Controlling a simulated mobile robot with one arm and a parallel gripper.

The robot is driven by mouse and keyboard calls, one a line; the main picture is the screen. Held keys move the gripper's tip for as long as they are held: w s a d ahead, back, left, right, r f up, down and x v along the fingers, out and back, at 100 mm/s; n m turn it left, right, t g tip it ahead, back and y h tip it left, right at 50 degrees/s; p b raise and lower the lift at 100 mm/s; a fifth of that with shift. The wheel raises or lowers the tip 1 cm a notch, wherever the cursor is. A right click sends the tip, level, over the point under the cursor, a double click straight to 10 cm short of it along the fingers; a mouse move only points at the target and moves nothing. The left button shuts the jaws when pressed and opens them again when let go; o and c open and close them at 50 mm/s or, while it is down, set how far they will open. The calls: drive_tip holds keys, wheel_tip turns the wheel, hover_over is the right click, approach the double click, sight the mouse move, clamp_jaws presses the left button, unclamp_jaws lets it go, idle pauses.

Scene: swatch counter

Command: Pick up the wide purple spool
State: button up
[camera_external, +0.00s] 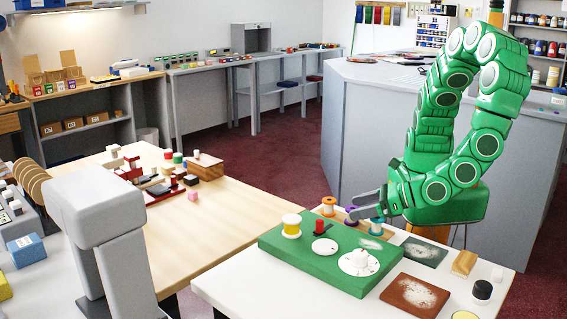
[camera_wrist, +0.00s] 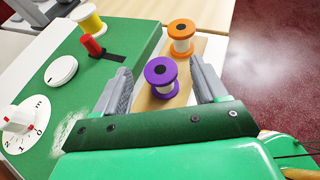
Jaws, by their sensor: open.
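The purple spool (camera_wrist: 160,77) stands upright on a wooden strip (camera_wrist: 199,46), with wide purple flanges and a pale dark-centred hub. In the wrist view it shows between the two fingers of my gripper (camera_wrist: 161,70), with a visible gap on each side. The fingers are open and hold nothing. In the external view the purple spool (camera_external: 351,216) stands in a row beside the green box, partly covered by my gripper (camera_external: 366,205), which hangs just above the row.
An orange spool (camera_wrist: 182,36) stands just beyond the purple one. A third spool (camera_external: 377,223) stands on its other side. The green box (camera_external: 300,262) alongside carries a yellow spool (camera_external: 291,226), a red switch (camera_external: 318,227) and white dials (camera_external: 360,263). Red floor lies to the right.

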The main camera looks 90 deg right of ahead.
drive_tip(key=shift+w+d+f, duration=0.15)
drive_tip(key=shift+w+f, duration=0.05)
drive_tip(key=shift+w, duration=0.25)
drive_tip(key=shift+c, duration=0.5)
drive_tip(key=c, duration=1)
drive_tip(key=shift+r, duration=0.1)
drive_tip(key=shift+c, duration=0.2)
wheel_tip(320, 180, up, 10)
